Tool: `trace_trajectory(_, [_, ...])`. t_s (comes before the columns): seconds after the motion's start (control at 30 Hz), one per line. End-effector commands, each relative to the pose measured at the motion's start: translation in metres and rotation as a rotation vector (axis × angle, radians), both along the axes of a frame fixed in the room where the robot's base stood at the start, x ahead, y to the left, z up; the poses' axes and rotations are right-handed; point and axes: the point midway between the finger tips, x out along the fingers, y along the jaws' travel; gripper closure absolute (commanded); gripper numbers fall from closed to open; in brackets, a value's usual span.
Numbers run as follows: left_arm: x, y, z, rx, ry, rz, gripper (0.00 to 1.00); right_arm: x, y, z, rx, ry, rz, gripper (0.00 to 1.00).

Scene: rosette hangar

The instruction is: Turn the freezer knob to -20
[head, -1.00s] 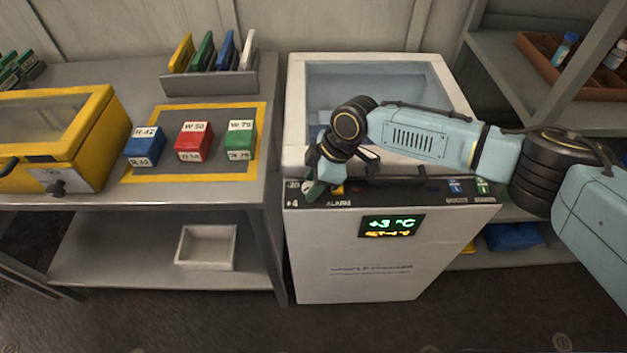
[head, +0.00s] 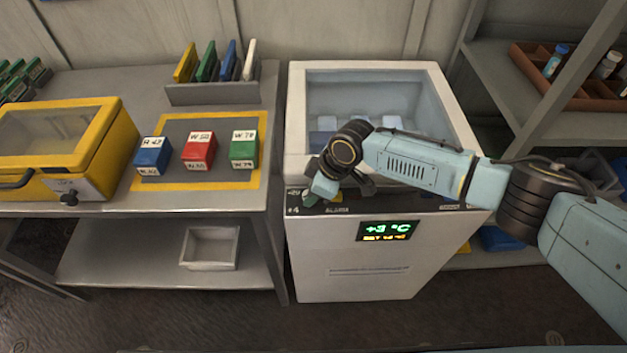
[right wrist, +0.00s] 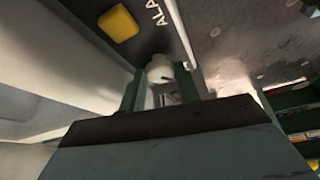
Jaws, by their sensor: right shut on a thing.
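The white chest freezer (head: 350,285) stands in the middle of the head view, with a glass-topped lid. Its dark front panel shows a display (head: 387,230) with green "+3 °C" and a smaller amber set line, hard to read. My right gripper (head: 312,195) is at the panel's left end, beside the "+4" mark, and hides the knob there. In the right wrist view its green fingers (right wrist: 160,90) are shut on the pale round knob (right wrist: 159,68). The knob's pointer direction cannot be made out. My left gripper is not in view.
A yellow button (right wrist: 118,24) sits near the knob. Left of the freezer is a bench (head: 150,92) with a yellow case (head: 122,130) and labelled blue, red and green blocks (head: 199,150). Shelving (head: 500,75) stands to the right. The floor in front is clear.

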Motion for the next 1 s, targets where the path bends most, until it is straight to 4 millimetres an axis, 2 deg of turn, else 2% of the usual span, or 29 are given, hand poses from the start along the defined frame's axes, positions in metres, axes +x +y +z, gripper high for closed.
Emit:
trace_trajectory(0.03, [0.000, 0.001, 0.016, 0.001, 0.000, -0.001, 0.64, -0.003, 0.001, 0.006, 0.002, 0.006, -0.046, 0.91])
trace_trajectory(0.4, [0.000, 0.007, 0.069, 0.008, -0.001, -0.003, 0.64, -0.006, 0.003, 0.005, 0.001, 0.006, -0.397, 0.91])
trace_trajectory(0.7, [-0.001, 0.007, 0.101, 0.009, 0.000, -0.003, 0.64, -0.007, 0.005, 0.004, 0.000, 0.006, -0.683, 0.91])
trace_trajectory(1.0, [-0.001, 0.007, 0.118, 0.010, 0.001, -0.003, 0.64, -0.008, 0.007, 0.002, -0.001, 0.006, -0.962, 0.91])
